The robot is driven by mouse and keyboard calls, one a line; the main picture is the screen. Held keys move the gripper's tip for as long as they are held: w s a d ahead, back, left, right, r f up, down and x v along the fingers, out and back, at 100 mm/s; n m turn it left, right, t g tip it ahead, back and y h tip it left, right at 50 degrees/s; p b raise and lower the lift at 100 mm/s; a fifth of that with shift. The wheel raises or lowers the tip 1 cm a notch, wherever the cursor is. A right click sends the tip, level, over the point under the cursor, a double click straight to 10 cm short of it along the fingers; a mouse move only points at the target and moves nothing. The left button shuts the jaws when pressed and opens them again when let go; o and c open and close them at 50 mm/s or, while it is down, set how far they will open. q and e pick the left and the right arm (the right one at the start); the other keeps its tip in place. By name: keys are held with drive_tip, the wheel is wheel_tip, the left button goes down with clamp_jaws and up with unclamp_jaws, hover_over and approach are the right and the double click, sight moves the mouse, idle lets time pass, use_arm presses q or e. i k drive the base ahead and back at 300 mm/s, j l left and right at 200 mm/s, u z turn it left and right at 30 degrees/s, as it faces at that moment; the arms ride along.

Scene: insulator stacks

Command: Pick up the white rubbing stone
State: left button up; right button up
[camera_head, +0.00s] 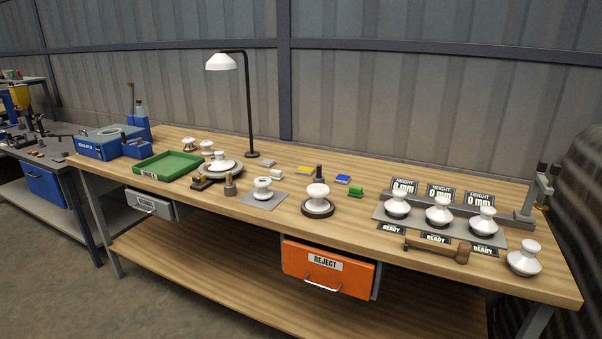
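A small whitish block (276,174), which looks like the white rubbing stone, lies flat on the wooden workbench (225,205), behind a white insulator (263,187) on a grey plate. It is small in the picture and its details cannot be told. Other small blocks lie to its right: a yellow one (304,171), a blue one with a yellowish edge (342,179) and a green one (355,191). Neither of my grippers is in view.
A lamp (250,110) stands behind the block. A green tray (150,174) is at left. An insulator on a dark round base (318,209) stands front right. Insulators stand on a grey rack (418,222) at right. An orange REJECT drawer (325,270) hangs below.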

sight(276, 174)
drive_tip(key=i+j+z, duration=0.1)
drive_tip(key=z, duration=0.35)
drive_tip(key=i+j+z, duration=0.1)
drive_tip(key=z, duration=0.35)
drive_tip(key=i+j+z, duration=0.15)
drive_tip(key=j, duration=0.15)
drive_tip(key=i+j+z, duration=0.15)
drive_tip(key=j, duration=0.15)
drive_tip(key=i+j+z, duration=0.15)
drive_tip(key=j, duration=0.15)
